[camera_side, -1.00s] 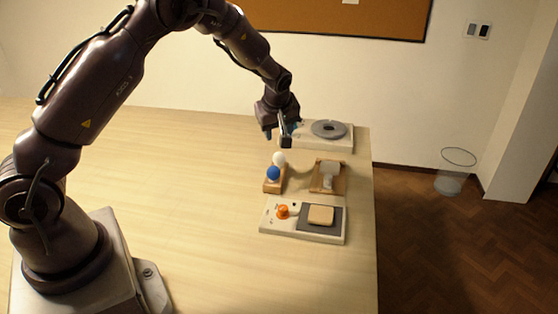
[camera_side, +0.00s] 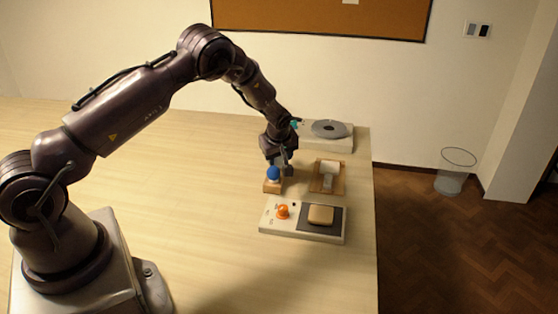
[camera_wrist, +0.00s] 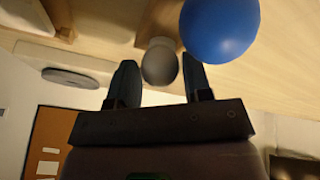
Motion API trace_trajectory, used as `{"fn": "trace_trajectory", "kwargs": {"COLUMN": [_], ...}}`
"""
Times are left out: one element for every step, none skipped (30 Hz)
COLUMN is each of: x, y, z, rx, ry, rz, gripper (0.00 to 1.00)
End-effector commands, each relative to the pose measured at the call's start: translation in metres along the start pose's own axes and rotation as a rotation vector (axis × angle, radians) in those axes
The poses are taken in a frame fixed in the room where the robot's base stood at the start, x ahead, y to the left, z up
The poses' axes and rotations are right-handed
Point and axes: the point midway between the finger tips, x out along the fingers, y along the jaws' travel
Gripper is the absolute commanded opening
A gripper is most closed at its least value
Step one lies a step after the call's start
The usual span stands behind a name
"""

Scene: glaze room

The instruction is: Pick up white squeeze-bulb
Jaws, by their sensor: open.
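The white squeeze-bulb (camera_wrist: 159,64) shows greyish in the wrist view, in the gap between my two fingertips. My gripper (camera_wrist: 161,76) is open, with one finger on each side of the bulb in that picture. I cannot tell whether either finger touches it. A blue bulb (camera_wrist: 220,28) is close beside the right finger. In the side view my gripper (camera_side: 279,164) is low over the small wooden stand (camera_side: 272,187), just behind the blue bulb (camera_side: 273,173). The white bulb is hidden there by the gripper and blue bulb.
A wooden board with a pale piece (camera_side: 328,175) lies right of the stand. A panel with an orange knob (camera_side: 283,211) and a sponge-like block (camera_side: 320,214) is nearer the camera. A white unit with a grey disc (camera_side: 329,129) stands behind. The table's left is clear.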

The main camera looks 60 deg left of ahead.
Motion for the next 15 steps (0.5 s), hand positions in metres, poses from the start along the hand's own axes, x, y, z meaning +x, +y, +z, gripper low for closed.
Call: {"fn": "trace_trajectory", "kwargs": {"x": [0.0049, 0.0062, 0.0072, 0.0076, 0.0076, 0.0075, 0.0074, 0.0073, 0.0073, 0.0072, 0.0072, 0.0072, 0.0072, 0.0071, 0.0070], "y": [-0.0003, -0.0001, 0.0001, 0.0002, 0.0002, 0.0003, 0.0002, 0.0002, 0.0002, 0.0002, 0.0001, 0.0001, 0.0001, 0.0001, 0.0002], "z": [0.0004, 0.0002, 0.0001, 0.0000, 0.0000, 0.0000, 0.0000, 0.0000, 0.0000, 0.0000, 0.0000, 0.0000, 0.0000, 0.0001, -0.0001], "rx": [0.000, 0.000, 0.000, -0.001, 0.000, 0.000, 0.000, 0.000, 0.000, 0.000, 0.000, 0.000, 0.000, 0.000, 0.000], "ry": [-0.001, -0.001, 0.000, 0.000, 0.000, 0.000, 0.000, 0.000, 0.000, 0.000, 0.000, 0.000, 0.000, 0.000, 0.000], "rz": [-0.001, 0.000, 0.001, 0.001, 0.001, 0.001, 0.001, 0.001, 0.001, 0.001, 0.001, 0.001, 0.001, 0.001, 0.001], "gripper": [0.45, 0.45, 0.45, 0.45, 0.45, 0.45, 0.45, 0.45, 0.45, 0.39, 0.33, 0.33, 0.33, 0.33, 0.33]}}
